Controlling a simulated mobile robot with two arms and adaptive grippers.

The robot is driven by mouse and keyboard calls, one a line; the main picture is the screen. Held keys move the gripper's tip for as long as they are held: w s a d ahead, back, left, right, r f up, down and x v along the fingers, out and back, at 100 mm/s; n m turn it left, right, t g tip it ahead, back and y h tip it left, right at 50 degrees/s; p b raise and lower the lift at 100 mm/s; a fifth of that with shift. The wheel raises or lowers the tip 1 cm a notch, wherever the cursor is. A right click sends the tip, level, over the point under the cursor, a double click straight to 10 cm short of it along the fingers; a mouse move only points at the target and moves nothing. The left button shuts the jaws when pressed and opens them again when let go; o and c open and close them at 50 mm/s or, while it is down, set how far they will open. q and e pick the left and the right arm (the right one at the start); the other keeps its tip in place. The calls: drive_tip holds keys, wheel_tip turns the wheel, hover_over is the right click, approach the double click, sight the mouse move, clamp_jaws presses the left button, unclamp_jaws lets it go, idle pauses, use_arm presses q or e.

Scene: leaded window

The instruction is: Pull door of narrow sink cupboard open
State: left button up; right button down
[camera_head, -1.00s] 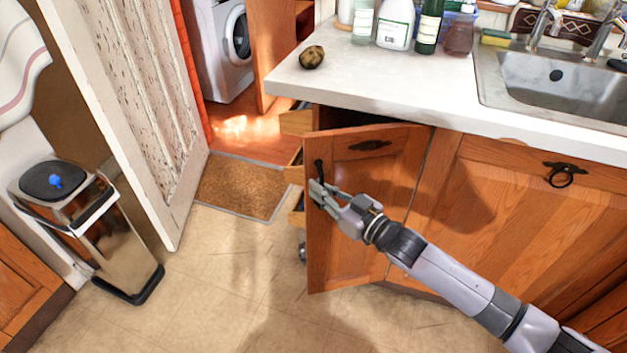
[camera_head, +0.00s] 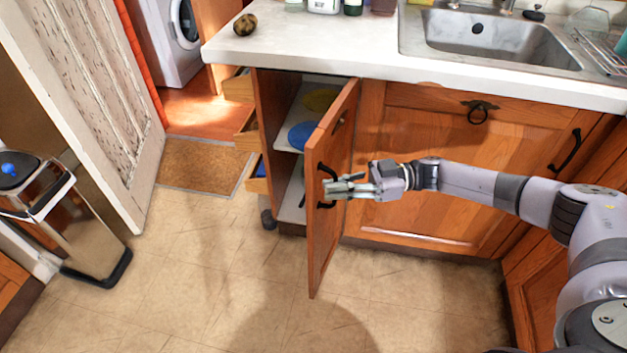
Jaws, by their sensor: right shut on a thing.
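The narrow sink cupboard's wooden door (camera_head: 327,215) stands wide open, swung out from its frame and hinged on its right side. Its dark handle (camera_head: 322,170) is near the free edge. My right gripper (camera_head: 334,189) is shut on this handle, with its arm reaching in from the right. Inside the cupboard, white shelves (camera_head: 290,148) hold a blue round item (camera_head: 303,135) and a yellow one (camera_head: 320,100). My left gripper does not show.
A worktop (camera_head: 330,47) with a metal sink (camera_head: 490,40) runs above. Partly open drawers (camera_head: 246,135) stick out left of the cupboard. A pedal bin (camera_head: 75,220) and a white door (camera_head: 85,90) stand at the left. The tiled floor (camera_head: 215,270) in front is clear.

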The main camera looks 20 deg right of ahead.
drive_tip(key=shift+s+d, duration=0.4)
drive_tip(key=shift+d, duration=0.35)
drive_tip(key=shift+s+d, duration=0.35)
drive_tip(key=shift+d, duration=0.35)
drive_tip(key=shift+r, duration=0.1)
drive_tip(key=c, duration=2)
unclamp_jaws()
drive_tip(key=shift+o, duration=0.2)
drive_tip(key=s+d, duration=0.1)
drive_tip(key=d, duration=1.1)
drive_tip(key=shift+s, duration=0.4)
